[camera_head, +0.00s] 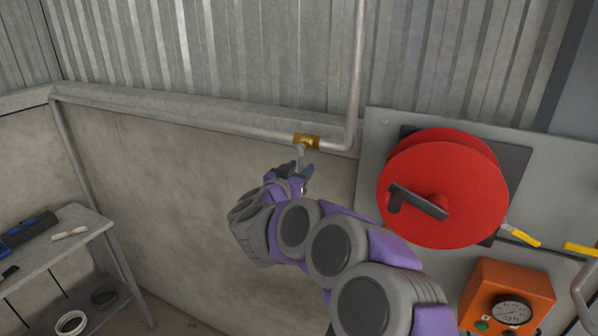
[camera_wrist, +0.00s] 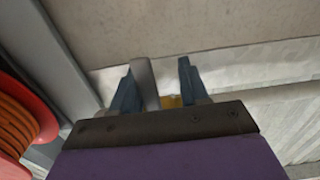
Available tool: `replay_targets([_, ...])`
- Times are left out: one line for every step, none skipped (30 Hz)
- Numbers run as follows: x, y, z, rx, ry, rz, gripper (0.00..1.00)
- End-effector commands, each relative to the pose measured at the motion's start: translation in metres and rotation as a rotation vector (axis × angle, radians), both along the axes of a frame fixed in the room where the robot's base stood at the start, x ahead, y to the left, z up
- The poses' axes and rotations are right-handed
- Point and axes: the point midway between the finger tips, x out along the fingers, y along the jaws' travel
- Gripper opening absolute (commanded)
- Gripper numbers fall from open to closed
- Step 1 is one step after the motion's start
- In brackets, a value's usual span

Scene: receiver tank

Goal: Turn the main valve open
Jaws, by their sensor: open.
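The main valve appears to be the brass body (camera_head: 306,142) on the grey wall pipe, with a short grey lever (camera_head: 300,158) hanging down from it. My gripper (camera_head: 298,170) is just below the valve, at the lever's lower end. In the wrist view my gripper (camera_wrist: 157,86) has its two dark blue fingers apart. The grey lever (camera_wrist: 144,80) stands between them, closer to the left finger; whether they touch is unclear. A bit of the brass body (camera_wrist: 172,101) shows behind, mostly hidden by the gripper's dark plate.
A red hose reel (camera_head: 435,175) with a crank is on the panel right of my arm. Yellow-handled levers (camera_head: 524,237) and an orange gauge box (camera_head: 508,290) sit near it. A metal bench (camera_head: 75,250) with tools stands at left. The wall left of my gripper is clear.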

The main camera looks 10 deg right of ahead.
Motion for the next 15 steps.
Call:
replay_targets([0.0002, -0.0015, 0.0002, 0.001, -0.001, 0.0, 0.44])
replay_targets([0.0003, -0.0025, 0.0002, 0.001, 0.0, 0.0, 0.44])
replay_targets([0.0002, -0.0037, 0.0003, 0.002, 0.0, 0.0, 0.44])
replay_targets([0.0001, -0.0044, 0.0003, 0.002, 0.0, -0.001, 0.44])
replay_targets([0.0001, -0.0049, 0.0003, 0.004, 0.0, -0.001, 0.44])
replay_targets([0.0001, -0.0051, 0.0003, 0.004, 0.0, -0.001, 0.43])
replay_targets([0.0001, -0.005, 0.0003, 0.004, 0.0, -0.001, 0.4])
replay_targets([0.0001, -0.0045, 0.0003, 0.003, -0.001, -0.001, 0.37])
replay_targets([0.0001, -0.0036, 0.0002, 0.002, 0.0, -0.001, 0.33])
replay_targets([0.0001, -0.0028, 0.0002, 0.001, 0.0, -0.001, 0.3])
replay_targets([0.0002, -0.0018, 0.0002, 0.001, -0.001, -0.001, 0.27])
replay_targets([0.0001, -0.0007, 0.0002, 0.0, 0.0, -0.001, 0.23])
replay_targets([0.0, -0.0005, 0.0001, 0.0, 0.0, -0.002, 0.21])
replay_targets([0.0, -0.0004, 0.0001, 0.0, 0.0, -0.002, 0.18])
replay_targets([-0.0002, -0.0003, 0.0001, 0.0, 0.0, -0.002, 0.14])
